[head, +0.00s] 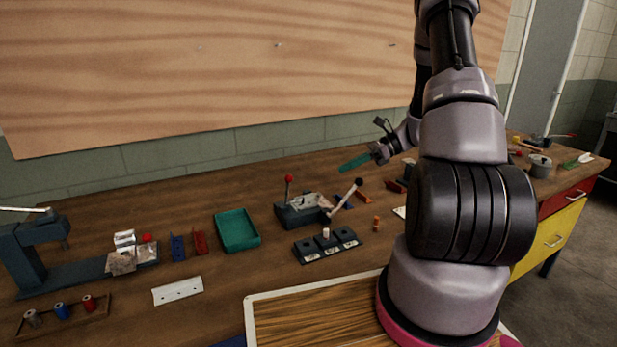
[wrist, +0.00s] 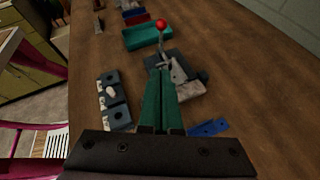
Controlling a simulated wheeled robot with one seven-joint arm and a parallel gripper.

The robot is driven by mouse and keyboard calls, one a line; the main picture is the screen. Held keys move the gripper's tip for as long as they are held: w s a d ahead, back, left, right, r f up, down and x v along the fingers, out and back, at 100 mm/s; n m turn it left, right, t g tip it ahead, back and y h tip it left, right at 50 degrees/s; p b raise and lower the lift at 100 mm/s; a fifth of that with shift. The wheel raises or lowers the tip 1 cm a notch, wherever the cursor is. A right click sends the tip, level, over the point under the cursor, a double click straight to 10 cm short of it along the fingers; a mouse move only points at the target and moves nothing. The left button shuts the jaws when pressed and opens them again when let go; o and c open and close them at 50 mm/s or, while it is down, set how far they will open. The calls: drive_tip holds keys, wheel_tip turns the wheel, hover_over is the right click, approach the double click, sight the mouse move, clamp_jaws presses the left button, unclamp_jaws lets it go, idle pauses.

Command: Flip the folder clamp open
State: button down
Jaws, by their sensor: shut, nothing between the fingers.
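The folder (head: 288,218) is a dark blue-grey bench device with a light grey top, standing mid-bench. A lever with a red ball (head: 289,179) stands upright at its left, and a grey handle with a black knob (head: 346,194) slants up to the right. I cannot tell for sure which of these is the clamp. In the wrist view the folder (wrist: 184,88) lies beyond my fingers, partly hidden, with the red ball (wrist: 161,25) above. My gripper (head: 342,168) has teal fingers, shut and empty, held above the bench to the folder's right; they also show in the wrist view (wrist: 160,72).
A dark block with white labels (head: 327,246) lies in front of the folder. A green tray (head: 258,240) stands to its left, with red and blue parts beyond. A small blue piece (wrist: 208,128) lies near my fingers. The wall (head: 200,165) is close behind the bench.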

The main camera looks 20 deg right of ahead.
drive_tip(key=x, duration=1)
drive_tip(key=shift+s, duration=0.1)
drive_tip(key=shift+w+a+r, duration=0.2)
drive_tip(key=shift+a, duration=0.4)
drive_tip(key=shift+w+a+r, duration=0.15)
drive_tip(key=shift+a+r, duration=0.05)
drive_tip(key=shift+a, duration=0.45)
drive_tip(key=shift+w+a+r, duration=0.2)
drive_tip(key=shift+a, duration=0.4)
